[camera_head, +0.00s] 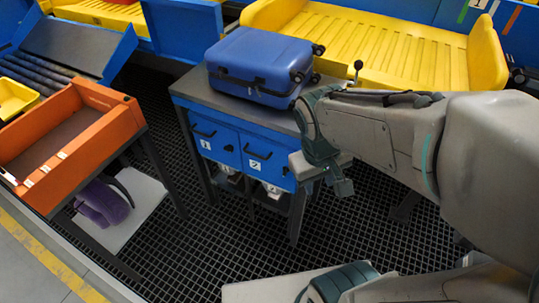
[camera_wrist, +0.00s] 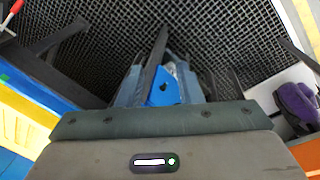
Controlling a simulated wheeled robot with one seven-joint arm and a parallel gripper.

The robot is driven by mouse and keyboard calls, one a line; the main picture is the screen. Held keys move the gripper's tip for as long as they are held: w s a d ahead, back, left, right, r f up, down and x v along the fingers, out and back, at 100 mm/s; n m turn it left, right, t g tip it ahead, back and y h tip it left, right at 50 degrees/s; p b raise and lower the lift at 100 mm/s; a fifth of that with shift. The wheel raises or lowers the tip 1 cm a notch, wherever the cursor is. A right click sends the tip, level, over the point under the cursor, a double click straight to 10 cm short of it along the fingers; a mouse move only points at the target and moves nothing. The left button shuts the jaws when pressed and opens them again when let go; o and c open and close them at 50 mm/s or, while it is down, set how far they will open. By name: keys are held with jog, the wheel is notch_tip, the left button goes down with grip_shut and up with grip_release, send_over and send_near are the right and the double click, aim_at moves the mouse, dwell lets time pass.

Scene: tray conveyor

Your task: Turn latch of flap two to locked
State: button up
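Flap two (camera_head: 264,160) is a blue panel marked 2, with a black handle, on the front of a grey-topped stand. It looks closed in the head view. My gripper (camera_head: 324,182) points downward at the right front corner of the stand, close to flap two. I cannot tell whether it touches. In the wrist view a blue piece with a dark spot (camera_wrist: 164,87) shows just beyond the gripper body. The finger gap is not clear.
Flap one (camera_head: 214,142) is left of flap two. A blue suitcase (camera_head: 262,66) lies on the stand (camera_head: 190,88). A yellow tray (camera_head: 400,55) is behind, with a black-knobbed lever (camera_head: 357,66) before it. An orange bin (camera_head: 70,150) stands left. Dark grid floor is open in front.

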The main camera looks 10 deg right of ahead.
notch_tip(320, 180, down, 16)
jog(key=w+d+r+n+g+h+b, duration=0.1)
jog(key=w+d+n+g+h+b, duration=0.15)
jog(key=n+h+b, duration=0.35)
jog(key=n+t+h+b, duration=0.3)
jog(key=n+t+b, duration=1.3)
jog(key=n, duration=0.4)
send_near(284, 171)
jog(key=b+x, duration=0.2)
jog(key=x, duration=0.6)
jog(key=shift+w+d+b, duration=0.1)
jog(key=shift+w+b, duration=0.1)
jog(key=shift+b, duration=0.2)
jog(key=shift+c, duration=0.3)
grip_shut()
